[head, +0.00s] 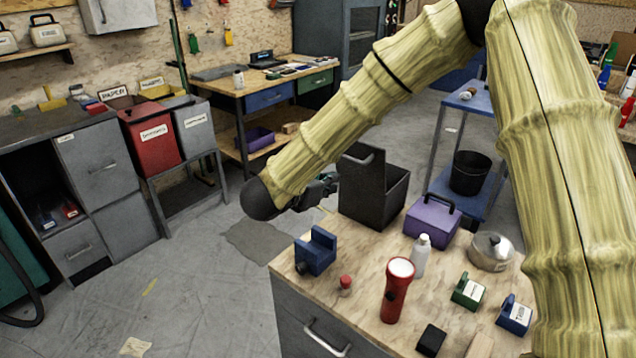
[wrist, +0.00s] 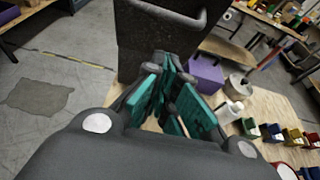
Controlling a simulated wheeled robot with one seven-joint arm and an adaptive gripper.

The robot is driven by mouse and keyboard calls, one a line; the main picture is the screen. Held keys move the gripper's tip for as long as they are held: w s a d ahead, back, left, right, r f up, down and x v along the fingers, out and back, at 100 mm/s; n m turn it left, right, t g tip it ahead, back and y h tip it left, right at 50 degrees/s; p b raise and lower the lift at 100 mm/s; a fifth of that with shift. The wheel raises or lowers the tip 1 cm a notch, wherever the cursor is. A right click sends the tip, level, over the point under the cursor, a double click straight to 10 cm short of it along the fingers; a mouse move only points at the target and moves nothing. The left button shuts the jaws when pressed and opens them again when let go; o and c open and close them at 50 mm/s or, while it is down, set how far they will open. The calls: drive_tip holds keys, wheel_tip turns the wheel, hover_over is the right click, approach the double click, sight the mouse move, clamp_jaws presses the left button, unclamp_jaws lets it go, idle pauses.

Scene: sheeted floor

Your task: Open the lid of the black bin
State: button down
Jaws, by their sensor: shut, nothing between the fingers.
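The black bin (head: 396,192) stands on the wooden worktop, at its far left corner. A dark panel that looks like its lid (head: 362,170) stands up on the side near my gripper, rising above the rim. Part of the bin's dark inside seems to show to its right. In the wrist view the dark panel (wrist: 150,35) fills the top middle, with a grey bar handle (wrist: 178,20) across it. My gripper (head: 330,182) is just left of the bin, its teal fingers (wrist: 166,75) together and empty before the panel. Whether they touch it I cannot tell.
On the worktop (head: 345,225) stand a purple box (head: 432,222), a white bottle (head: 420,256), a red flashlight (head: 397,290), a blue vise (head: 315,252) and a metal pot (head: 490,251). A black bucket (head: 470,172) sits on a blue cart behind.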

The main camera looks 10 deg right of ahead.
sight(349, 159)
drive_tip(key=w+d, duration=0.1)
drive_tip(key=d, duration=0.1)
drive_tip(key=w+d+r+p, duration=0.1)
drive_tip(key=w+d, duration=0.1)
drive_tip(key=shift+r, duration=0.15)
idle(0.4)
drive_tip(key=shift+w+d+r+g+y, duration=0.4)
drive_tip(key=shift+d+r+y, duration=0.1)
drive_tip(key=shift+r, duration=0.1)
drive_tip(key=shift+w+d+r+g+y, duration=0.3)
drive_tip(key=shift+w+d+r+y, duration=0.15)
drive_tip(key=shift+r, duration=0.15)
